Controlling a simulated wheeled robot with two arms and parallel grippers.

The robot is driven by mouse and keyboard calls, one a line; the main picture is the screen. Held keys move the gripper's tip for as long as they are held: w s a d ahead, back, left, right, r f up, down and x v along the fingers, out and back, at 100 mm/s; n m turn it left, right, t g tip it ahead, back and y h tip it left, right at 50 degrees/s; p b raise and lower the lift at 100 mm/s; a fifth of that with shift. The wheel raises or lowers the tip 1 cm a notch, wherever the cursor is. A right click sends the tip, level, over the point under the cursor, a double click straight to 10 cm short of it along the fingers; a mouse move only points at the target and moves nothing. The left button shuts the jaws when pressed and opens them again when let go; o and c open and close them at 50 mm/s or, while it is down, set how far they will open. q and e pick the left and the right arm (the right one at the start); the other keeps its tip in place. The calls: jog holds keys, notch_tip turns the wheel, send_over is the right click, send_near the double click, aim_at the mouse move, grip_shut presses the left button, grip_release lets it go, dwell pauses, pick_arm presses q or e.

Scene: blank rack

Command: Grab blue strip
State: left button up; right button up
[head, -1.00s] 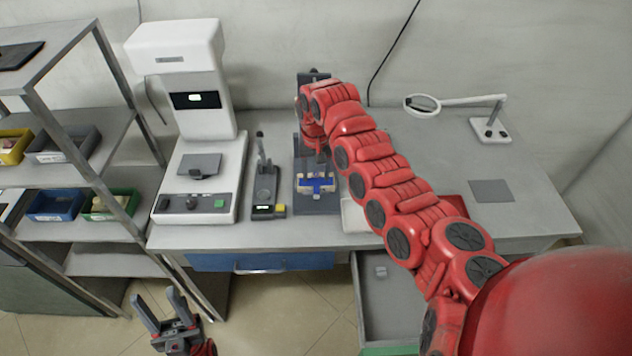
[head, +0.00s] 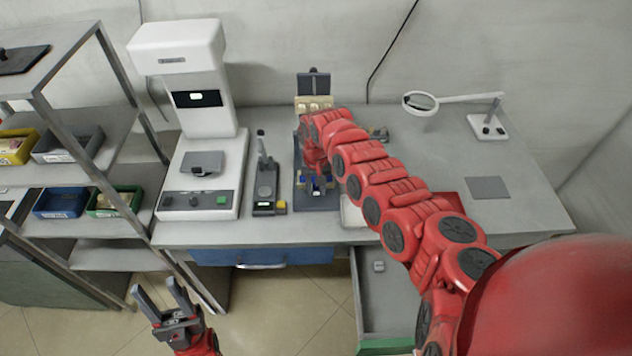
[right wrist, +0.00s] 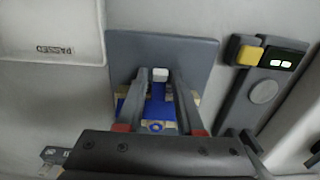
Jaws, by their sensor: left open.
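The blue strip (right wrist: 157,112) lies in a fixture with tan blocks on a dark grey base plate (right wrist: 198,52). In the head view the strip (head: 317,188) is partly hidden by my right gripper. My right gripper (right wrist: 160,80) points down over the strip, its fingers apart on either side of the strip's middle. I cannot tell whether the fingers touch it. My left gripper (head: 154,288) is open and empty, low at the left, in front of the bench and above the floor.
A small dark device with a lever (head: 265,185) stands just left of the fixture, beside a large white machine (head: 205,120). A shallow tray (head: 352,214) lies to the right under my arm. An open drawer (head: 385,300) juts out in front. A magnifier lamp (head: 422,103) stands at the back right.

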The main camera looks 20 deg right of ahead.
grip_shut()
